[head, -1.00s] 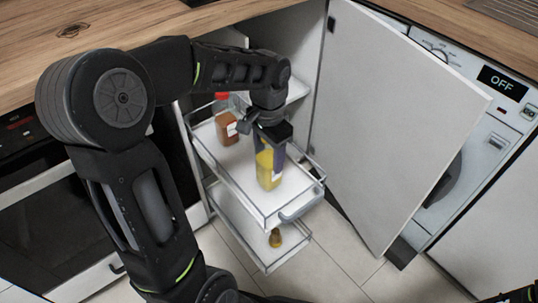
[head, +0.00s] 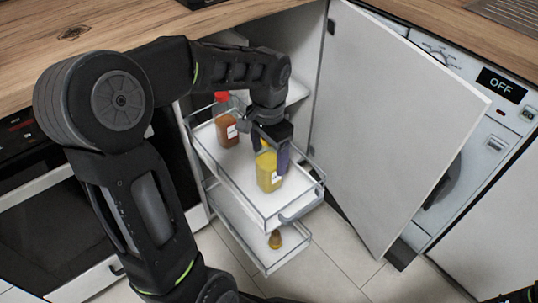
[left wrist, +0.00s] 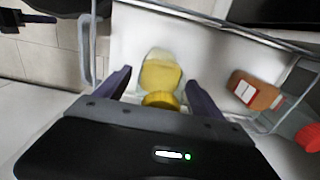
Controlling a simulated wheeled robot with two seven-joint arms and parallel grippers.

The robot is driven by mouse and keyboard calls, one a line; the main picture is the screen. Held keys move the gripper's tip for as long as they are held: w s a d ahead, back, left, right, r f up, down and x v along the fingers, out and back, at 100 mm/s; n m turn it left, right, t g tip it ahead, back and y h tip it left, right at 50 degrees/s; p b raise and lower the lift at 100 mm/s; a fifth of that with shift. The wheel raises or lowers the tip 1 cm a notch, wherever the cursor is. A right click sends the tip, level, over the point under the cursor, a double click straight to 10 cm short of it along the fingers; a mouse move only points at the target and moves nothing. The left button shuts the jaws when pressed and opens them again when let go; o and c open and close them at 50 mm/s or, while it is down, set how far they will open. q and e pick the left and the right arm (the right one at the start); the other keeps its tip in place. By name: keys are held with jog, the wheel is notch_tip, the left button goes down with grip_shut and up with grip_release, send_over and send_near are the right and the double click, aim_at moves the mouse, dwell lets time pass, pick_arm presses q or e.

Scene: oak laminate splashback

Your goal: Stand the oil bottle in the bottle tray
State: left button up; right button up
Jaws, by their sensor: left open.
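The oil bottle (head: 268,174), yellow with a yellow cap, stands upright near the front of the upper wire-railed tray (head: 232,176). In the left wrist view the bottle (left wrist: 160,75) shows from above, its cap toward the camera. My left gripper (head: 271,153) is open just above and around the top of the bottle. Its two dark fingers (left wrist: 160,88) lie on either side of the bottle with gaps, apart from it. Part of the cap is hidden by the gripper in the head view.
A brown bottle (head: 227,130) and a red-capped clear one (head: 221,98) stand further back in the upper tray. A small amber bottle (head: 275,239) is on the lower tray (head: 248,238). The open cabinet door (head: 395,125) stands to the right.

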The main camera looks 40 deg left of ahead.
pick_arm(q)
notch_tip(320, 180, up, 11)
jog(key=p, duration=0.3)
dwell(0.5)
